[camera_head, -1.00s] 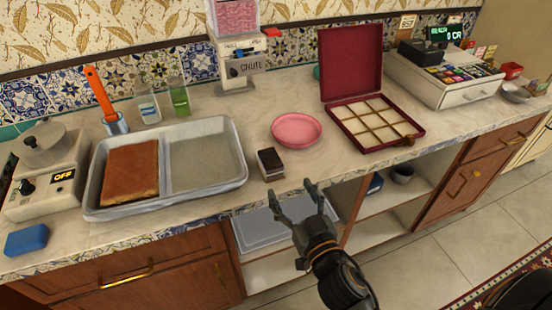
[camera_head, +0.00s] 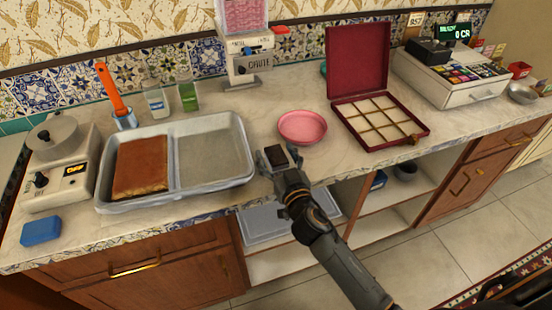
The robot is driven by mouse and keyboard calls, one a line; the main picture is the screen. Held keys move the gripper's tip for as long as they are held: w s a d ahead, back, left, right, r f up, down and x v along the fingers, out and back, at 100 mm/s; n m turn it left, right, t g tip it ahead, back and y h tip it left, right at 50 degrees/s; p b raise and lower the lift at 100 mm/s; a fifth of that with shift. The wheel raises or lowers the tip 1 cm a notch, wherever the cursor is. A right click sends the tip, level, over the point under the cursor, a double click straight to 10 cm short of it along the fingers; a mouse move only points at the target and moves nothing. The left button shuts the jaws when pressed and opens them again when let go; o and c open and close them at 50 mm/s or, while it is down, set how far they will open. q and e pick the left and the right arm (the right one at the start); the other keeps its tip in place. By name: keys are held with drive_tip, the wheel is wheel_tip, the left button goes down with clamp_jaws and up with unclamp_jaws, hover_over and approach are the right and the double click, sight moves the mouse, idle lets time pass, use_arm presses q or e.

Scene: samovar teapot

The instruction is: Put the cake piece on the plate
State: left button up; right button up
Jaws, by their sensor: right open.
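The cake piece (camera_head: 277,155) is a small dark brown block near the front edge of the counter, just right of the metal tray. The plate (camera_head: 302,126) is pink, round and empty, a little behind and to the right of the cake piece. My right gripper (camera_head: 279,164) is open, with its fingers at the near side of the cake piece. The fingers partly hide the piece's lower part, and I cannot tell whether they touch it. My left gripper does not show.
A metal tray (camera_head: 213,184) with a brown cake slab (camera_head: 141,166) stands to the left. An open red box (camera_head: 420,138) with compartments stands right of the plate. A dispenser (camera_head: 245,66) is behind.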

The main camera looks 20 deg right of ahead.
sight(276, 155)
drive_tip(key=shift+c, duration=0.2)
drive_tip(key=c, duration=1.4)
drive_tip(key=shift+o, duration=0.2)
drive_tip(key=shift+r, duration=0.35)
wheel_tip(276, 155, up, 2)
drive_tip(key=shift+r+p, duration=0.15)
drive_tip(key=shift+p, duration=0.15)
drive_tip(key=s+a+r, duration=0.3)
drive_tip(key=s+r, duration=0.7)
drive_tip(key=s, duration=0.3)
drive_tip(key=s+d+f, duration=0.5)
drive_tip(key=s+f, duration=0.2)
drive_tip(key=s, duration=0.1)
drive_tip(key=shift+f+h, duration=0.25)
drive_tip(key=shift+h, duration=0.05)
